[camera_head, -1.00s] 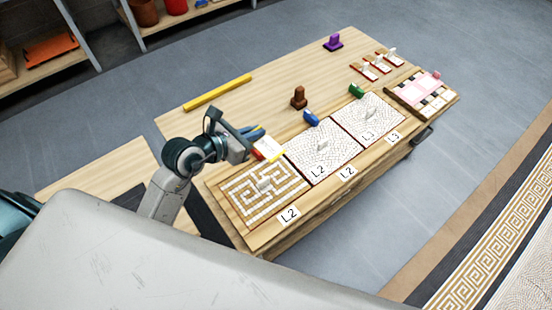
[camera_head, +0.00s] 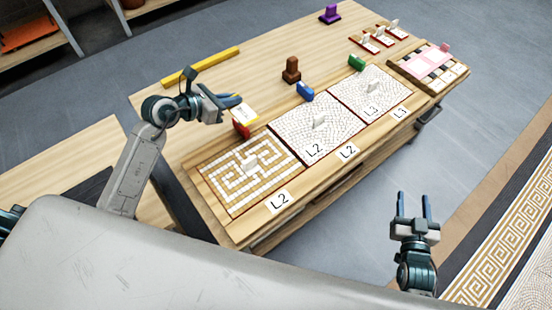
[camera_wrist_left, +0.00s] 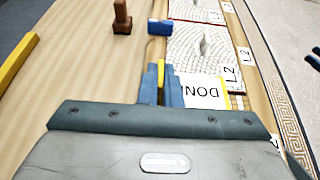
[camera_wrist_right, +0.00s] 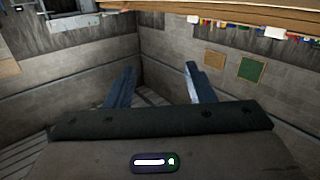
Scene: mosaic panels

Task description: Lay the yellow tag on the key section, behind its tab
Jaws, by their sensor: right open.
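The yellow tag (camera_head: 243,114) is a white card with a yellow grip. In the left wrist view its yellow grip (camera_wrist_left: 161,84) is between my left fingers, and the card (camera_wrist_left: 203,93) reads "DON", the rest cut off. My left gripper (camera_head: 234,101) is shut on it, behind the red block (camera_head: 241,130). The key section (camera_head: 222,183), with a white key pattern on tan, lies at the table's near left. Its white upright tab (camera_head: 250,165) stands near the middle. My right gripper (camera_head: 412,194) is open and empty, off the table at the right.
Two pebble-mosaic sections (camera_head: 300,145) lie right of the key section. A blue block (camera_head: 305,91), green block (camera_head: 357,63), brown piece (camera_head: 291,70) and purple piece (camera_head: 330,14) stand behind. A yellow bar (camera_head: 202,66) lies at the back edge. The wood between is clear.

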